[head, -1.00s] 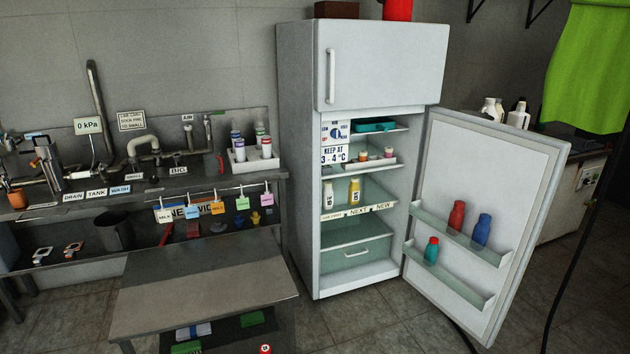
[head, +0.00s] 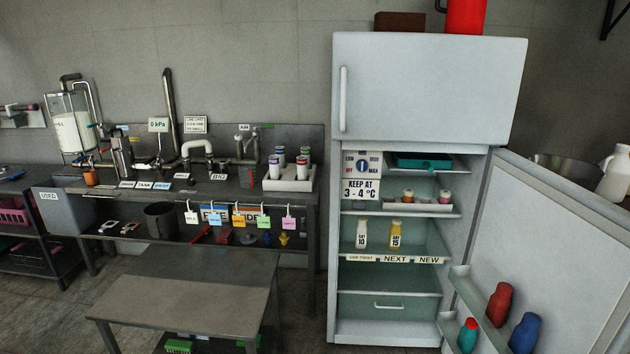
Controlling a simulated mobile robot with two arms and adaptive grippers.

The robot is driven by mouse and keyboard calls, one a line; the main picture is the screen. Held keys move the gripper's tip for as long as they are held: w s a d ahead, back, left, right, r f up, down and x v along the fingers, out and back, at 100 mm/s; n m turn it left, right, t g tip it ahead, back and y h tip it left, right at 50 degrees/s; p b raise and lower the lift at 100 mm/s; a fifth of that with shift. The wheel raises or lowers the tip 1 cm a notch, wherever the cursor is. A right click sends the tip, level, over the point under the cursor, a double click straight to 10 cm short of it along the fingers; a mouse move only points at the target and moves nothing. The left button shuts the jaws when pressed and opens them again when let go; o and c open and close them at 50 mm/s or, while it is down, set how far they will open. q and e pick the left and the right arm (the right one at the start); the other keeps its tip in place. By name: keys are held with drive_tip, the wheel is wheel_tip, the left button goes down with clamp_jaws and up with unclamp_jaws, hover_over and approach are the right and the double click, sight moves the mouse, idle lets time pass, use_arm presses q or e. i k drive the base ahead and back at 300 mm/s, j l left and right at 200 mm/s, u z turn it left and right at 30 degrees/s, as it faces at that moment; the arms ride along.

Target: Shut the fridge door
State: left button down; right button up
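The white fridge (head: 428,90) stands right of centre, with its upper freezer door shut. Its lower fridge door (head: 545,225) stands wide open, swung out to the right and towards me, and runs off the right edge of the view. The door's shelves hold a red bottle (head: 499,304), a blue bottle (head: 525,334) and a teal bottle (head: 468,336). Inside the fridge are a teal tray (head: 422,162), small jars, and two bottles, one white (head: 361,235) and one yellow (head: 396,233). Neither of my grippers is in view.
A low metal table (head: 185,305) stands in front at the left. A workbench (head: 240,193) with pipes, labels and a bottle rack lines the back wall. A white jug (head: 614,172) and a metal bowl stand behind the open door.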

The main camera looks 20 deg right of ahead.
sight(562, 248)
drive_tip(key=l, duration=0.85)
drive_tip(key=l+u, duration=0.1)
drive_tip(key=l, duration=1.55)
drive_tip(key=k+l+u, duration=0.15)
drive_tip(key=l, duration=1.55)
drive_tip(key=k+l+u, duration=0.1)
drive_tip(key=l, duration=0.7)
